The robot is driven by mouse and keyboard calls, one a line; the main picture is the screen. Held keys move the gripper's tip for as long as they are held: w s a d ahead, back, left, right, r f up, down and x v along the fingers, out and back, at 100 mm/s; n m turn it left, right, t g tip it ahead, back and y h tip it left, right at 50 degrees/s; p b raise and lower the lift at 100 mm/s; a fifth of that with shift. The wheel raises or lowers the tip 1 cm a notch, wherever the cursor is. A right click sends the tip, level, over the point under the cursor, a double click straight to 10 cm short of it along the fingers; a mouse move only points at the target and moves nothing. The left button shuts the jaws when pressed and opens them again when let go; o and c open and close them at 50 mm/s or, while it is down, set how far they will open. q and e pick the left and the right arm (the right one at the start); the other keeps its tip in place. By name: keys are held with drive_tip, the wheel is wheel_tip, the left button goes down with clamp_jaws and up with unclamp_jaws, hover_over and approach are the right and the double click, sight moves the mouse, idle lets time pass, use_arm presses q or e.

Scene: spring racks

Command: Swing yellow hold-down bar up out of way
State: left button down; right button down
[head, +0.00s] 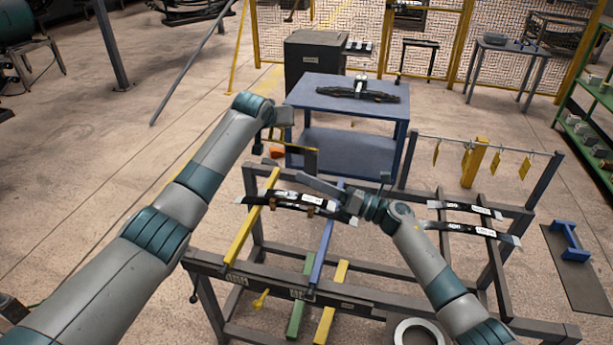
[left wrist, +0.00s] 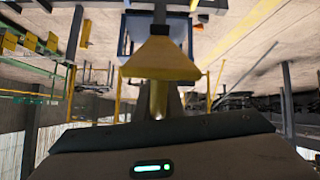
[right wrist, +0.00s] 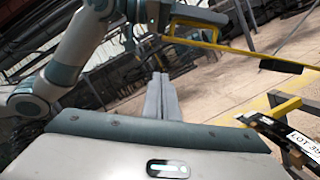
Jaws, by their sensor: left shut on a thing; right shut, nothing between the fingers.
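The yellow hold-down bar (head: 244,232) lies low and slanted across the left part of the rack, over a dark leaf spring (head: 290,203) with white labels. A yellow bar end also shows in the right wrist view (right wrist: 268,110). My left gripper (head: 272,142) is beyond the rack's far left, shut on a yellow-and-dark piece (right wrist: 235,47), long with a black end.
A blue bar (head: 325,245) crosses the rack right of the yellow one. More labelled springs (head: 465,228) lie on the right. Yellow tags hang from a rail (head: 485,146) behind. A blue table (head: 350,110) stands beyond the rack. Open floor lies left.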

use_arm(q)
drive_tip(key=shift+d, duration=0.2)
use_arm(e)
drive_tip(key=w+a+r, duration=0.5)
drive_tip(key=a, duration=0.1)
drive_tip(key=shift+w+a, duration=0.35)
drive_tip(key=shift+w, duration=0.05)
